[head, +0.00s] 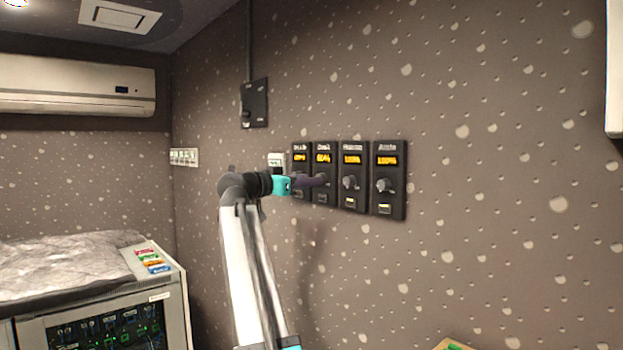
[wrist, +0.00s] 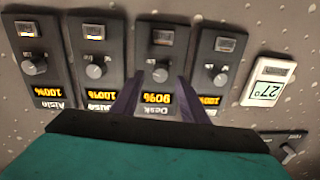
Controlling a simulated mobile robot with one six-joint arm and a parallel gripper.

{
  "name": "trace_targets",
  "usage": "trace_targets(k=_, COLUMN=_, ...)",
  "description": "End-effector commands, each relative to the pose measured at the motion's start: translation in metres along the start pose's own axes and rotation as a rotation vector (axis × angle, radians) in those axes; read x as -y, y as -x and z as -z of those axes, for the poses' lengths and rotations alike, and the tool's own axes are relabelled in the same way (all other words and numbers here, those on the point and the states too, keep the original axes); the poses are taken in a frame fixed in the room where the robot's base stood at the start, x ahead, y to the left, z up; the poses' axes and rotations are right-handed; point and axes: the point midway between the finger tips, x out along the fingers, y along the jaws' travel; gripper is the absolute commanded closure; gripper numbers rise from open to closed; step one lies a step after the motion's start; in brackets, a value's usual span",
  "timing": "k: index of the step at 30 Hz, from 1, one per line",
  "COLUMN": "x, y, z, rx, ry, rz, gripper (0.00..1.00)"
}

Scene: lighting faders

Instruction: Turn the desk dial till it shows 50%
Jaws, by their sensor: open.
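The desk dial is a round knob (wrist: 158,72) on a black panel labelled Desk, second from the right in the upside-down wrist view. Its lit orange display (wrist: 158,98) shows a two-digit percentage that I cannot read surely. In the head view the Desk panel (head: 323,148) is second from the left of the row, and my gripper hides its knob. My gripper (wrist: 161,80) is open, its two dark purple fingers on either side of the knob. I cannot tell whether they touch it. The gripper also shows in the head view (head: 318,180).
Similar dial panels flank it: House (head: 353,190), Aisle (head: 388,200) and one at the left (wrist: 218,60). A white thermostat (wrist: 268,82) and a dark switch panel (head: 254,104) are near on the wall. A cabinet (head: 172,285) stands at the left.

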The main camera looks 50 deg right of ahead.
Motion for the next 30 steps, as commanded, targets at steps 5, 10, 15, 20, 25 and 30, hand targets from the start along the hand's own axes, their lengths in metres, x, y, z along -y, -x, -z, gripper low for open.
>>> trace_targets(k=5, x=0.000, y=-0.019, z=0.001, rx=0.000, ry=0.001, rz=-0.001, gripper=0.60)
trace_targets(k=10, x=0.000, y=-0.025, z=0.000, rx=0.000, ry=0.001, rz=0.000, gripper=0.60)
trace_targets(k=15, x=0.000, y=-0.026, z=0.000, rx=-0.001, ry=0.001, rz=0.001, gripper=0.60)
trace_targets(k=20, x=0.000, y=-0.026, z=0.000, rx=0.000, ry=0.001, rz=0.001, gripper=0.68)
trace_targets(k=25, x=0.000, y=-0.025, z=0.000, rx=0.000, ry=0.001, rz=0.001, gripper=0.97)
trace_targets(k=30, x=0.001, y=-0.023, z=0.000, rx=0.000, ry=0.003, rz=0.002, gripper=1.00)
